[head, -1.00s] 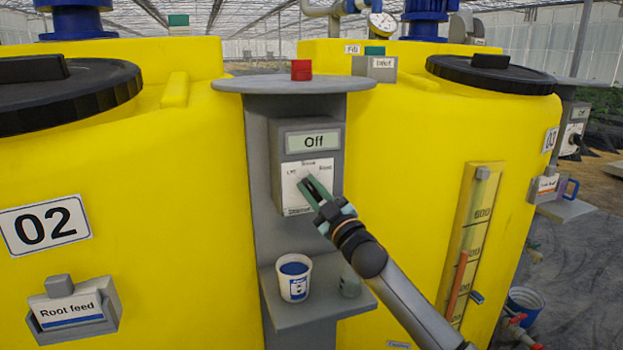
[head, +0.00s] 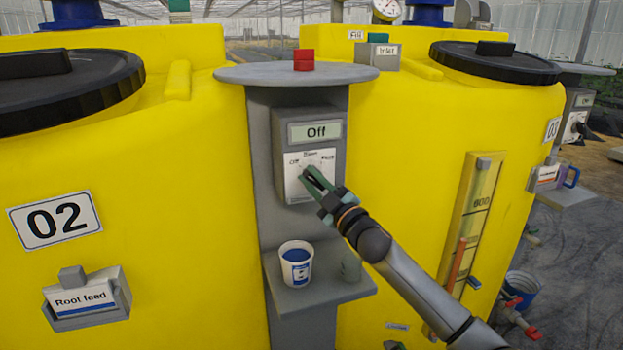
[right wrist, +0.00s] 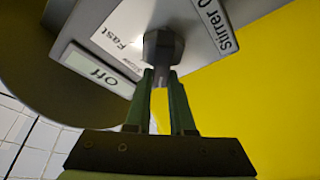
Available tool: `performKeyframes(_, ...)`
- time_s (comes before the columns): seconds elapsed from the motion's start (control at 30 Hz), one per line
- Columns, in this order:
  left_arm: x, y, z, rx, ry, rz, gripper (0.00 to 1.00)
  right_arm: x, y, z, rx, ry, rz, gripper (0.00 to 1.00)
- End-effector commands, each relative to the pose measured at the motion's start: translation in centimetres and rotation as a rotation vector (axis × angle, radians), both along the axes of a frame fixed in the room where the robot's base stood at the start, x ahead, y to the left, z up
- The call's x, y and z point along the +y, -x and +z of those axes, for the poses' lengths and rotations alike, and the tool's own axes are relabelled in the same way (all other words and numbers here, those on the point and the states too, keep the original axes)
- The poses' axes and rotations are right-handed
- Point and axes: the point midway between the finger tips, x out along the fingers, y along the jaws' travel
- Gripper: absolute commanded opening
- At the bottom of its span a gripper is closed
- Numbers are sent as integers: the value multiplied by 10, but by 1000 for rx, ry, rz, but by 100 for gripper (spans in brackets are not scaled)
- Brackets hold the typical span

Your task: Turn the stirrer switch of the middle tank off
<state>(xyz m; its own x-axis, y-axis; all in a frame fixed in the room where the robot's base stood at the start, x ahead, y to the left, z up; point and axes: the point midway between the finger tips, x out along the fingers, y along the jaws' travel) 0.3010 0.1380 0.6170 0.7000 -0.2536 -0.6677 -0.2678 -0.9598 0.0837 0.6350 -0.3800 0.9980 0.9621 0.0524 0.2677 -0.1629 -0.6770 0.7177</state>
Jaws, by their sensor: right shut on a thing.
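The stirrer switch box (head: 313,132) is on a grey post between two yellow tanks. Its display (head: 315,131) reads "Off", and a white dial plate is below it. My right gripper (head: 309,174) is at the dial and hides the knob in the head view. In the right wrist view, its green fingers (right wrist: 161,85) are shut on the dark knob (right wrist: 163,46). The plate there shows "Fast" and part of "Stirrer 0"; the last digit is cut off. The tank at left carries the sign 02 (head: 54,220). My left gripper is not in view.
A red button (head: 303,60) tops the post. The 03 tank (head: 410,190) with a level gauge (head: 470,230) is at right, beside my forearm.

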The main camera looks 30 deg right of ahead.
Motion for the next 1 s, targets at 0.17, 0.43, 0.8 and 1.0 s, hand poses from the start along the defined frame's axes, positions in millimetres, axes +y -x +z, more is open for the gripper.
performKeyframes(0.17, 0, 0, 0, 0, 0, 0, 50, -2, 0, -5, 12, 3, -8, 34)
performKeyframes(0.43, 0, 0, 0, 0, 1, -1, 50, -2, 0, -3, 5, 1, -5, 52)
performKeyframes(0.8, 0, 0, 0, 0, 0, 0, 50, -1, 14, -6, 4, 1, -2, 52)
performKeyframes(1.0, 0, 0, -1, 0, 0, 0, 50, -3, 42, -15, 6, 1, -3, 52)
